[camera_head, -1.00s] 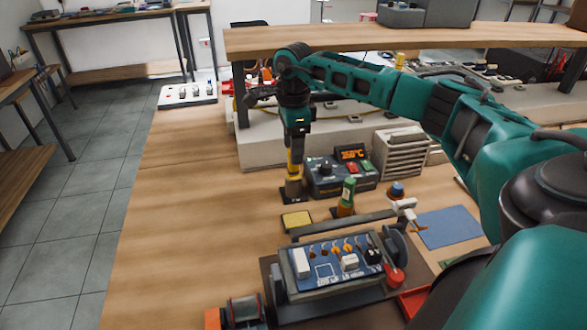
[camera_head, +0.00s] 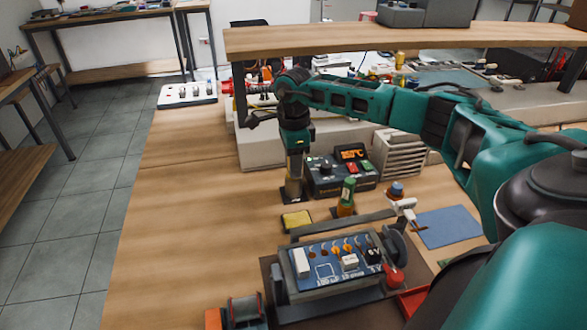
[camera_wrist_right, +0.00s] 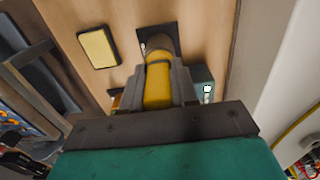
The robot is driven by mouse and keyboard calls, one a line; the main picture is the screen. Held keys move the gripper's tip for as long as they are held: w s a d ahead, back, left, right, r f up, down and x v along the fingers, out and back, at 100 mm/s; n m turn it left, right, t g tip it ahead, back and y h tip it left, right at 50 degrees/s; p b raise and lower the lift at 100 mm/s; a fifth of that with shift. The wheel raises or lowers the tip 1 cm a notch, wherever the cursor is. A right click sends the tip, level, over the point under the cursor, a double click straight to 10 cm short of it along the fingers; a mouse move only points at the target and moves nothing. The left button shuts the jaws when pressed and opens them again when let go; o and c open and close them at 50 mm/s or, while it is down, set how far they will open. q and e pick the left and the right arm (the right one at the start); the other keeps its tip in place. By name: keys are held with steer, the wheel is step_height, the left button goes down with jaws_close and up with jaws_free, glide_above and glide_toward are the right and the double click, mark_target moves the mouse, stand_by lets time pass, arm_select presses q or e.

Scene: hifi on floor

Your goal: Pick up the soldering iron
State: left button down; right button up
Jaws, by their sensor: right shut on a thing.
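The soldering iron (camera_wrist_right: 158,82) shows in the right wrist view as a yellow handle between my gripper's two fingers. Its lower end sits at a dark holder (camera_wrist_right: 165,35) on the table. My right gripper (camera_head: 295,165) reaches straight down over this holder in the head view, left of the soldering station (camera_head: 340,175) with its lit orange display. It is shut on the handle. In the head view the gripper hides most of the iron; the holder (camera_head: 292,194) shows below it. My left gripper is not in view.
A yellow sponge pad (camera_head: 297,220) lies just in front of the holder. A green-topped bottle (camera_head: 347,196) stands to its right. A blue circuit board (camera_head: 335,262) is clamped nearer the front. A wooden shelf (camera_head: 400,37) spans behind my arm.

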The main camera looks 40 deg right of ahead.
steer(key=shift+c, duration=1.2)
steer(key=shift+r, duration=0.1)
step_height(320, 180, up, 20)
steer(key=shift+p, duration=0.3)
